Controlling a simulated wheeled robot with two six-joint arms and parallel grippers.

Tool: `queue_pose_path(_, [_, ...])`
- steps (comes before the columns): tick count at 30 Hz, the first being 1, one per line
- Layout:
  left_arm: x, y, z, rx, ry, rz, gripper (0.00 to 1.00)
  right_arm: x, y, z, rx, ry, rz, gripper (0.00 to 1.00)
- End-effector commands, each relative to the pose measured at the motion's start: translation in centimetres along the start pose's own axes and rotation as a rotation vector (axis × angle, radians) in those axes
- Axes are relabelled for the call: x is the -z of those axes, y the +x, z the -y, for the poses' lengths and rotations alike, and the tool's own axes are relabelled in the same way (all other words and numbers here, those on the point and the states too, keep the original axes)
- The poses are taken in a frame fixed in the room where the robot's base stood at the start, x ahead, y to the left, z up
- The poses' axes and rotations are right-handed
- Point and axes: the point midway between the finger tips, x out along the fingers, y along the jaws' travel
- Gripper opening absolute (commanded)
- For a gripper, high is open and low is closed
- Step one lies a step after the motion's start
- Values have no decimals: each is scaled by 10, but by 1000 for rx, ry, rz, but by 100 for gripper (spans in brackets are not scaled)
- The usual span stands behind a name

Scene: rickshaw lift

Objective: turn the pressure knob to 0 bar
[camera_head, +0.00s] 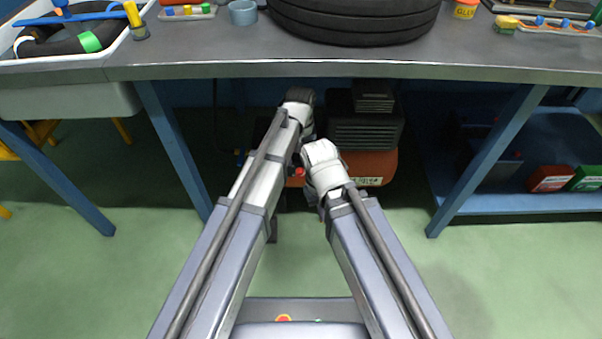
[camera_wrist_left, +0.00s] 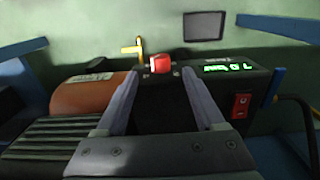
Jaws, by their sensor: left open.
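The red pressure knob (camera_wrist_left: 159,64) sits on the compressor's black control panel in the left wrist view. A green lit display (camera_wrist_left: 227,68) beside it seems to read 7.0 bar. My left gripper (camera_wrist_left: 160,76) is open, and its two fingers reach towards the knob, one on each side of it in the picture. I cannot tell whether they touch it. In the head view the compressor (camera_head: 365,133), with a black ribbed top and an orange tank (camera_head: 372,168), stands under the workbench. My left arm reaches in there. My right arm ends just in front, and its fingers are hidden.
The grey workbench top (camera_head: 300,70) hangs over my arms, with blue legs on both sides. A blue shelf (camera_head: 510,204) stands at the right. On the panel are a red switch (camera_wrist_left: 241,105) and, behind it, a yellow valve (camera_wrist_left: 134,48). Green floor lies open in front.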

Motion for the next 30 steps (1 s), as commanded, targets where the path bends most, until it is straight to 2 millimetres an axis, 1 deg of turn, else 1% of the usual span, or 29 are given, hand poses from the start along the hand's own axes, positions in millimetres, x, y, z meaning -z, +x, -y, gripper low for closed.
queue_pose_path(1, [0, 12, 0, 0, 0, 0, 71, 1, 12, 1, 1, -1, 0, 0])
queue_pose_path(9, [0, 47, 0, 0, 0, 0, 71, 3, 46, 5, 1, 7, 0, 0])
queue_pose_path(12, [0, 55, 0, 0, 0, 0, 71, 3, 55, 6, 1, 10, 0, 0])
queue_pose_path(16, [0, 60, 0, 0, 0, 0, 71, 3, 59, 6, 1, 12, 0, 0])
queue_pose_path(23, [0, 58, 0, 0, 0, 0, 71, 3, 58, 6, 1, 12, 0, 0])
queue_pose_path(24, [0, 58, 0, 0, 0, 0, 70, 3, 58, 6, 1, 12, 0, 0])
queue_pose_path(25, [0, 58, 0, 0, 0, 0, 66, 3, 58, 6, 1, 12, 0, 0])
queue_pose_path(30, [0, 58, 0, 0, 0, 0, 47, 3, 58, 6, 1, 12, 0, 0])
